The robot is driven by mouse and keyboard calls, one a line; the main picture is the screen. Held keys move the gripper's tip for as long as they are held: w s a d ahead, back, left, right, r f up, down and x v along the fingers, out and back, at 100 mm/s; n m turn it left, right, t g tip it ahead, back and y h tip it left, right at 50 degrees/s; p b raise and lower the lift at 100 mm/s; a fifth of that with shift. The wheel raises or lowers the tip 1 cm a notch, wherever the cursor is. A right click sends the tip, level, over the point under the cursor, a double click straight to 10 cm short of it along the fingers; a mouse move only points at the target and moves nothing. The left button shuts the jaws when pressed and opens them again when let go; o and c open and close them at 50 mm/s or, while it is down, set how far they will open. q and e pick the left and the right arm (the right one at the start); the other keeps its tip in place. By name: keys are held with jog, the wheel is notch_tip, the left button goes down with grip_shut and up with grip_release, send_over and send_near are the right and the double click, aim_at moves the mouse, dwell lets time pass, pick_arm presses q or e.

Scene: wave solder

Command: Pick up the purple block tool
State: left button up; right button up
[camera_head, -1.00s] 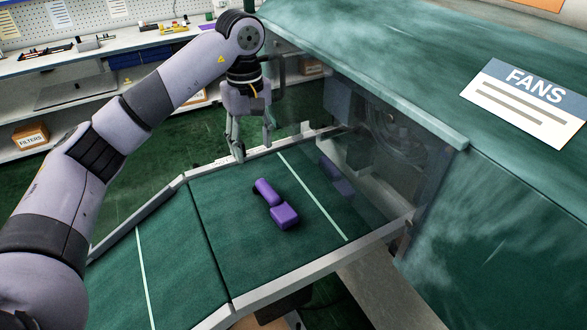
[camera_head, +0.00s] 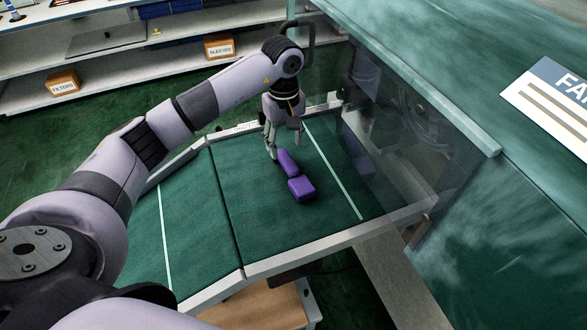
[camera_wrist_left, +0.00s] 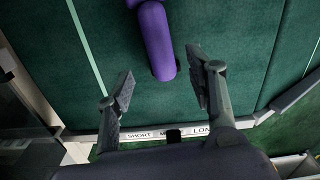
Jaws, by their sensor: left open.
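The purple block tool (camera_head: 298,186) lies on the green conveyor surface (camera_head: 240,205), with a thicker block at its near end and a slimmer handle toward the far end. My left gripper (camera_head: 285,150) is open and empty, just beyond the handle's far end. In the left wrist view the handle (camera_wrist_left: 155,40) points down between the two spread fingers of the left gripper (camera_wrist_left: 160,90), its tip a little ahead of them. The block end is mostly cut off at the top of that view. My right gripper is not in view.
A clear panel and the green machine housing (camera_head: 480,200) stand close on the right of the tool. A pale metal rail (camera_head: 340,238) edges the conveyor. Shelves with cardboard boxes (camera_head: 219,47) stand at the back left. The conveyor left of the tool is clear.

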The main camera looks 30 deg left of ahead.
aim_at(285, 155)
pick_arm(q)
jog(key=shift+f, duration=0.2)
notch_tip(285, 155, down, 4)
jog(key=p, duration=0.3)
jog(key=shift+s+f, duration=0.15)
jog(key=shift+f, duration=0.3)
jog(key=shift+c, duration=1.7)
grip_shut()
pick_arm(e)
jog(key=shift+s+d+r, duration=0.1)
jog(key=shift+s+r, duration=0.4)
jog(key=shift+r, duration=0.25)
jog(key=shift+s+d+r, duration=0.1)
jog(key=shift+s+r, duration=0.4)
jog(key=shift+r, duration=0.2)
